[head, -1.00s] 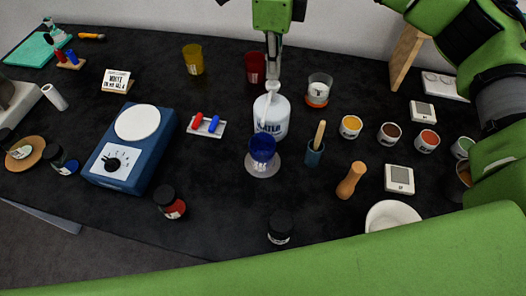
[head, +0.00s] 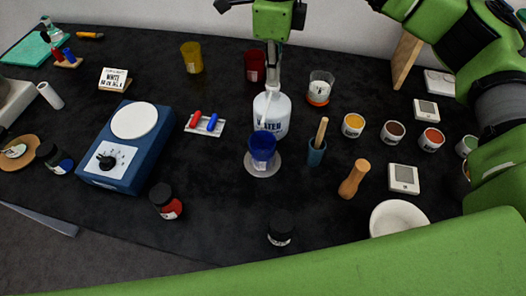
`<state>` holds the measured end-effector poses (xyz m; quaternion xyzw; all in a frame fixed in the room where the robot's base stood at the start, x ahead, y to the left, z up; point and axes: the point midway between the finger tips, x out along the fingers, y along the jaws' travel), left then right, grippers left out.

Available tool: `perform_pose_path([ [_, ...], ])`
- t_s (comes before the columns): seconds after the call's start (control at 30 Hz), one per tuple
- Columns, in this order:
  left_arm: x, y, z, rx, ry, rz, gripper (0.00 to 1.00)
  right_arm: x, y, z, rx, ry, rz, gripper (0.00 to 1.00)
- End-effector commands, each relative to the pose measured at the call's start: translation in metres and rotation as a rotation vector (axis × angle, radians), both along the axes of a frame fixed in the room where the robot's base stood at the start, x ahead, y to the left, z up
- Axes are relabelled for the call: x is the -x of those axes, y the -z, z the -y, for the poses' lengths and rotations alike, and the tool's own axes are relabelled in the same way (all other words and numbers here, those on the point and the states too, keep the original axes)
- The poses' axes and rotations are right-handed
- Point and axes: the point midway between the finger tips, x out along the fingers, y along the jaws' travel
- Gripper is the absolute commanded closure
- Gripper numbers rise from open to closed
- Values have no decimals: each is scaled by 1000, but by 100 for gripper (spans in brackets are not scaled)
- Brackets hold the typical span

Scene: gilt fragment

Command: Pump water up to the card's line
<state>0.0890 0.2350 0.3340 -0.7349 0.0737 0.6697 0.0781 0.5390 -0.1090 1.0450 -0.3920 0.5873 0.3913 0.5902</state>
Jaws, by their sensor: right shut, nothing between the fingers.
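A white water bottle with a pump top (head: 271,117) stands upright mid-table, with "WATER" lettering partly visible. My right gripper (head: 273,80) points straight down over its pump head, shut with nothing between the fingers. The fingertips are at or just above the pump head; I cannot tell if they touch. A blue cup (head: 262,146) stands in front of the bottle on a pale round coaster (head: 262,170), near the spout. Its water level is not visible. My left gripper is not in view.
A blue device with a white round plate (head: 127,147) stands left. A dark pot with a stick (head: 317,152) and a wooden pestle (head: 354,180) stand right. Yellow (head: 191,57) and red cups (head: 254,67) stand behind.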

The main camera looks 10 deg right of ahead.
Motion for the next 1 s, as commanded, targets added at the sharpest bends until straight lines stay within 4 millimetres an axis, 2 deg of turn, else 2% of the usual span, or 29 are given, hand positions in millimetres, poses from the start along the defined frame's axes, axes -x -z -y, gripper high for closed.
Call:
perform_pose_path([
  [0.23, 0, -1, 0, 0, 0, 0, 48, 2, 1, 0, 3, -1, -8, 100],
  [0.73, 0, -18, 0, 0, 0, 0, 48, 1, -29, 0, 2, -1, -5, 100],
  [1.0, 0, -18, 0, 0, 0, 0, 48, 1, -31, 0, 2, -1, -4, 100],
])
